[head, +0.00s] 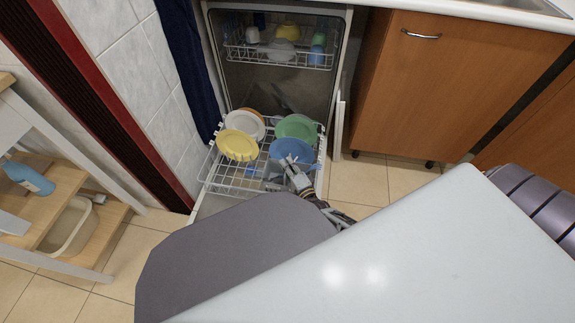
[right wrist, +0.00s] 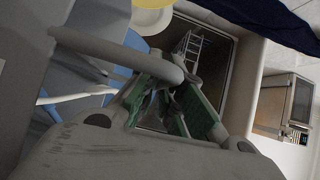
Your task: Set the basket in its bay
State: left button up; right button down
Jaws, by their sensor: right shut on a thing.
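My right gripper (head: 291,172) reaches over the front right of the pulled-out lower dishwasher rack (head: 231,180), close to the blue plate (head: 292,150). In the right wrist view its green-padded fingers (right wrist: 168,108) are closed in on a thing between them. The bay cannot be made out. My left gripper is not in view.
A yellow plate (head: 237,145), a white plate (head: 245,124) and a green plate (head: 296,128) stand in the rack. The upper rack (head: 262,54) holds cups and bowls. A wooden cabinet (head: 450,90) stands right, a shelf (head: 70,215) left. A white surface (head: 440,240) fills the near right.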

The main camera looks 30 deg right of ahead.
jog(key=shift+f+b, duration=0.65)
jog(key=shift+f, duration=0.1)
dwell(0.3)
jog(key=c, duration=1.5)
grip_release()
jog(key=shift+f, duration=0.1)
jog(key=shift+s, duration=0.2)
jog(key=s, duration=1.1)
jog(key=shift+s, duration=0.25)
jog(key=shift+r, duration=0.3)
notch_tip(320, 180, up, 9)
jog(key=p, duration=0.9)
jog(key=shift+r+p, duration=0.4)
jog(key=shift+p, duration=0.15)
